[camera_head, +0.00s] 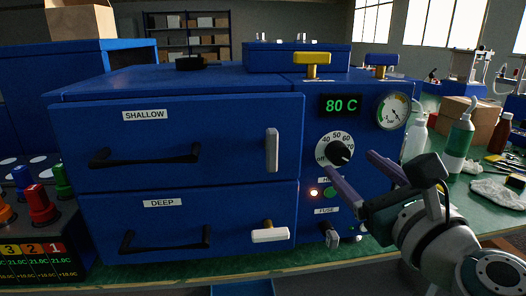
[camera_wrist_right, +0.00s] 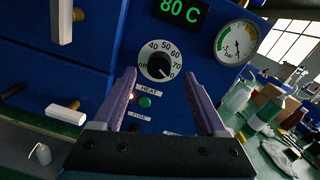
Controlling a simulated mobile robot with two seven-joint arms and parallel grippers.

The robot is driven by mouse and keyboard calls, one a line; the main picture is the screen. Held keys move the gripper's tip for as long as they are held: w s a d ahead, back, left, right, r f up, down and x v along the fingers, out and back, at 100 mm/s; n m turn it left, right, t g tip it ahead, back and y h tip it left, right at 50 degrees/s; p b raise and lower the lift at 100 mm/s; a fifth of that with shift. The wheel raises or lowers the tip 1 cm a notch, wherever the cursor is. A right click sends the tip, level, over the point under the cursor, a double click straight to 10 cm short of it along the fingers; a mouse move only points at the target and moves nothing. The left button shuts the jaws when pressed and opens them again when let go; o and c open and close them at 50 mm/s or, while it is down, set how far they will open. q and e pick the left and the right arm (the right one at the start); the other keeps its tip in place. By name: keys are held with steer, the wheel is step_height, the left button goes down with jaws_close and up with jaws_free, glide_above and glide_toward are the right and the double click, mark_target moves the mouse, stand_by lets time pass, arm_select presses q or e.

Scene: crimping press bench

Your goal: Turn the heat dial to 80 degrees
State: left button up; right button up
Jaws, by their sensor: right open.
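The heat dial (camera_head: 339,153) is a black knob on a white numbered disc on the blue press front. It also shows in the right wrist view (camera_wrist_right: 158,66), its pointer toward the lower right, past the 70 mark. The green display (camera_head: 342,105) above it reads 80 C. My right gripper (camera_head: 353,167) is open and empty. Its purple fingers stand in front of the panel, just below and either side of the dial in the wrist view, apart from the knob as far as I can tell. My left gripper is not in view.
A pressure gauge (camera_head: 392,110) and yellow handle (camera_head: 312,60) are near the dial. Below it are a lit lamp (camera_head: 314,193) and a green button (camera_head: 331,194). Drawers labelled SHALLOW and DEEP are at left. Bottles (camera_head: 459,140) and a cardboard box stand at right.

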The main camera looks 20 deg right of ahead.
mark_target(341, 156)
steer(key=shift+w+d, duration=0.15)
steer(key=shift+w, duration=0.75)
steer(key=shift+w+d, duration=0.15)
steer(key=shift+w, duration=0.75)
jaws_close()
